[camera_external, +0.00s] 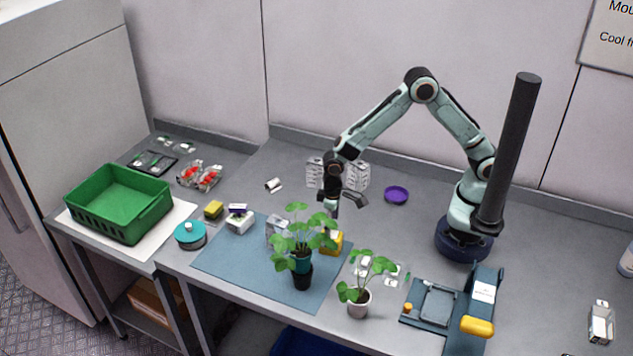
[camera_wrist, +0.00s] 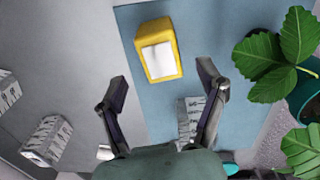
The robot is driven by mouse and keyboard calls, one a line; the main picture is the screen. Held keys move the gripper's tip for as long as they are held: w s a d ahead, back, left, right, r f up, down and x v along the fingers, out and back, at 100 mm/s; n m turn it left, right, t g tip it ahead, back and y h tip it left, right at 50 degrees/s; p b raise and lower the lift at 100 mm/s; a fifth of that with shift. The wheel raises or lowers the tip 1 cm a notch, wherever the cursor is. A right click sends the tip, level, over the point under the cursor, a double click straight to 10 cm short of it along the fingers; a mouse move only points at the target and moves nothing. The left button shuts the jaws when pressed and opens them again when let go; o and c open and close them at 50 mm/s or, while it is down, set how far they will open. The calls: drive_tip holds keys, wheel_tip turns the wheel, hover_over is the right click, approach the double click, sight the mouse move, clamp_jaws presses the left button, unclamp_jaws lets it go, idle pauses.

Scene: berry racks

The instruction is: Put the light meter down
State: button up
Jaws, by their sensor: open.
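A yellow block with a pale face, which looks to be the light meter, lies on the blue mat in the wrist view (camera_wrist: 158,50). In the external view it shows at the mat's right part (camera_external: 334,243), partly hidden by a leafy plant. My gripper (camera_external: 348,203) is above the counter near the mat's back right edge. In the wrist view my gripper (camera_wrist: 165,86) is open, with nothing between its fingers. The yellow block lies beyond the fingertips, apart from them. The blue mat (camera_external: 225,262) lies flat on the counter.
Another plant in a white pot (camera_external: 359,304) stands right of the mat. A purple dish (camera_external: 396,195) sits behind. A green crate (camera_external: 118,205) is at the left.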

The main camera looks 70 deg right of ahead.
drive_tip(key=s+d+r, duration=1.3)
drive_tip(key=d+r, duration=0.1)
drive_tip(key=r, duration=0.1)
drive_tip(key=shift+d+r+y, duration=0.15)
drive_tip(key=shift+r+y, duration=0.15)
drive_tip(key=shift+o, duration=0.5)
drive_tip(key=s+d, duration=0.2)
drive_tip(key=s, duration=0.5)
drive_tip(key=shift+s+d+r, duration=0.2)
drive_tip(key=shift+s+r, duration=0.1)
drive_tip(key=shift+r, duration=0.1)
drive_tip(key=shift+s+d, duration=0.1)
drive_tip(key=shift+s, duration=0.3)
